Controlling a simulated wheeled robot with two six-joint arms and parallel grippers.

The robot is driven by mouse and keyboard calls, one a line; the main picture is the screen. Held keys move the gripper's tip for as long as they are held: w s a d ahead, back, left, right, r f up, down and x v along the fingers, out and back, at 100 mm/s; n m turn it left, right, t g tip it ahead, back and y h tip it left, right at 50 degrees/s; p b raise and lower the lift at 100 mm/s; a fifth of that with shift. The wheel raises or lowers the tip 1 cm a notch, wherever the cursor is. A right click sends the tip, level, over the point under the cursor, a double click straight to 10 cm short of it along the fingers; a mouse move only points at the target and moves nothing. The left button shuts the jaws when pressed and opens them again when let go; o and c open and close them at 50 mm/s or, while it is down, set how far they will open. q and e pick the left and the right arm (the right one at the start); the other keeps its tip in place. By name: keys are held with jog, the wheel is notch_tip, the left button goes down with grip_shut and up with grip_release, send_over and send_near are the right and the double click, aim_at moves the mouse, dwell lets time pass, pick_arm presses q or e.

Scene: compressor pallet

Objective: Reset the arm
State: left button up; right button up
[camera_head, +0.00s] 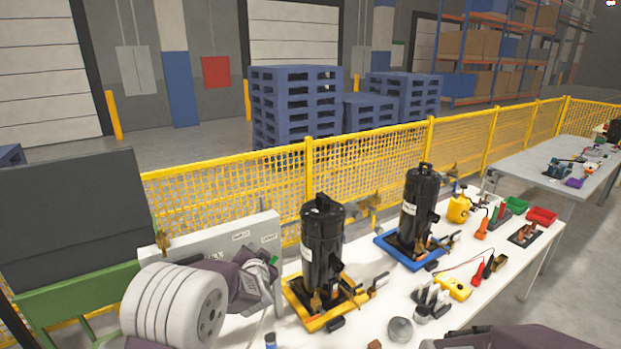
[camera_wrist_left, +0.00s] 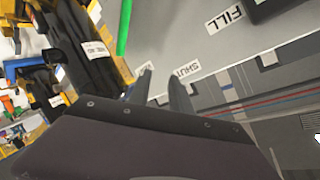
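My left arm comes in from the left in the head view, and my left gripper (camera_head: 262,277) is beside the light grey panel with labels (camera_head: 225,240). In the left wrist view my left gripper (camera_wrist_left: 159,84) has its two fingers apart with nothing between them, near the labels reading FILL and SHUT. A green rod-like part (camera_wrist_left: 124,28) is beyond the fingers. A dark part of my right arm shows at the bottom right of the head view; its gripper is not seen.
A black compressor (camera_head: 322,245) on a yellow base stands just right of my left gripper. Another black compressor (camera_head: 417,208) on a blue base stands farther back. Tools and bins crowd the white table (camera_head: 495,290). A yellow fence (camera_head: 225,180) runs behind.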

pick_arm(q)
jog(key=s+f+n+g+h, duration=0.1)
jog(key=s+f+g, duration=0.3)
jog(key=s, duration=0.8)
jog(key=s+f+n+g+h, duration=0.1)
jog(key=s+f+n+g, duration=0.2)
jog(key=s, duration=0.8)
jog(key=s+f+n+g+h+b, duration=0.1)
jog(key=s+f+g, duration=0.4)
jog(key=s, duration=0.7)
jog(key=shift+s+f+n+g, duration=0.3)
jog(key=shift+f+n, duration=0.3)
jog(key=shift+f, duration=0.2)
jog(key=shift+w, duration=0.1)
dwell(1.4)
